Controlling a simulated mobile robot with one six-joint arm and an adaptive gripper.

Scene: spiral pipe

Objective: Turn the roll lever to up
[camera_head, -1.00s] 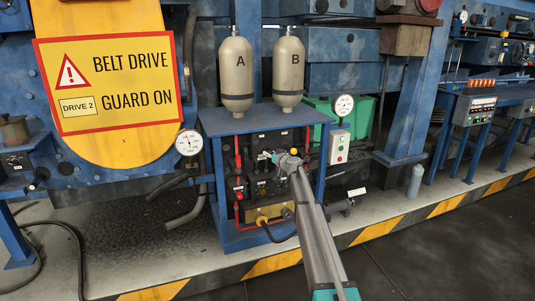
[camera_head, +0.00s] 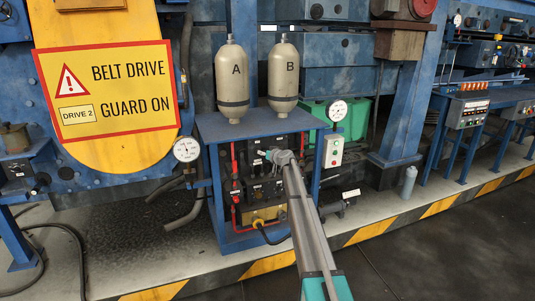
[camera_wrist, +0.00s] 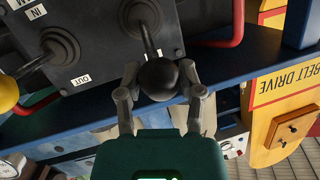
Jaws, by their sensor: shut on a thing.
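The black valve panel (camera_head: 255,190) stands inside a blue frame in the head view; its labels there are too small to read. In the wrist view a lever with a black ball knob (camera_wrist: 159,74) projects from the dark panel (camera_wrist: 90,35), its metal stem rising from a round boss. My gripper (camera_wrist: 162,88) has one finger on each side of this knob and is shut on it. In the head view my gripper (camera_head: 270,156) is at the panel's upper right and hides the knob. I cannot read a roll label on the held lever.
A second lever with a yellow knob (camera_wrist: 7,90) is left of the held one in the wrist view, by an OUT label (camera_wrist: 80,80). Tanks A (camera_head: 233,78) and B (camera_head: 283,75) stand on the frame. A gauge (camera_head: 337,110) is to its right.

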